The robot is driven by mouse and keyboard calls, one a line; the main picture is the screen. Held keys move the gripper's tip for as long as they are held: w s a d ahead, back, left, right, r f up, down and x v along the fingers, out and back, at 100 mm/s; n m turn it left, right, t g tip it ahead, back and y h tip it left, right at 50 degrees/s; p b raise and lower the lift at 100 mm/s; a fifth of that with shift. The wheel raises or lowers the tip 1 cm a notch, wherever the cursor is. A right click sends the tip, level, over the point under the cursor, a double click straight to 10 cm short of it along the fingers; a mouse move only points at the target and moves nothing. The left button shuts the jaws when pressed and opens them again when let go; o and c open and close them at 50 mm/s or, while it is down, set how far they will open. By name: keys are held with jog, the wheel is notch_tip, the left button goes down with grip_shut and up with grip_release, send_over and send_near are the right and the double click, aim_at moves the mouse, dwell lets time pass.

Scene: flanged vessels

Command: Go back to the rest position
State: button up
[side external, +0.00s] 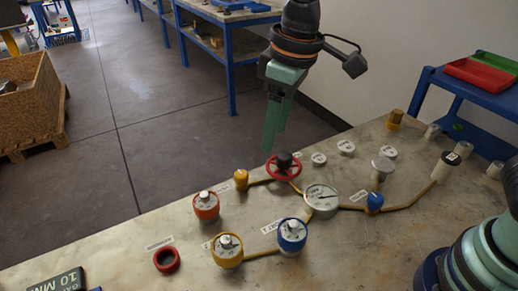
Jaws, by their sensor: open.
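My gripper (274,138) hangs in the upper middle of the side external view with its green fingers pointing down. It is open, and no object shows between the fingers. It is above and a little behind the red handwheel (284,166) with a dark centre, apart from it as far as I can tell. Three flanged vessels stand on the table (120,256): a red one (206,207), a yellow one (227,251) and a blue one (292,236), each with a white top.
A round gauge (321,197) sits on yellow pipes with a blue fitting (375,202). A blue side table with red and green trays (480,73) stands at the right. The air around my gripper is clear.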

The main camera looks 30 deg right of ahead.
jog(key=s+d+m+t, duration=0.2)
jog(key=d+m, duration=0.1)
jog(key=d, duration=0.7)
jog(key=s+d+m+t+h, duration=0.1)
jog(key=s+d+m+t, duration=0.1)
jog(key=d, duration=0.9)
jog(key=shift+s+d+r+m, duration=0.2)
jog(key=shift+s+r+m, duration=0.1)
jog(key=shift+s+m, duration=0.5)
jog(key=shift+o, duration=0.3)
jog(key=shift+w, duration=0.1)
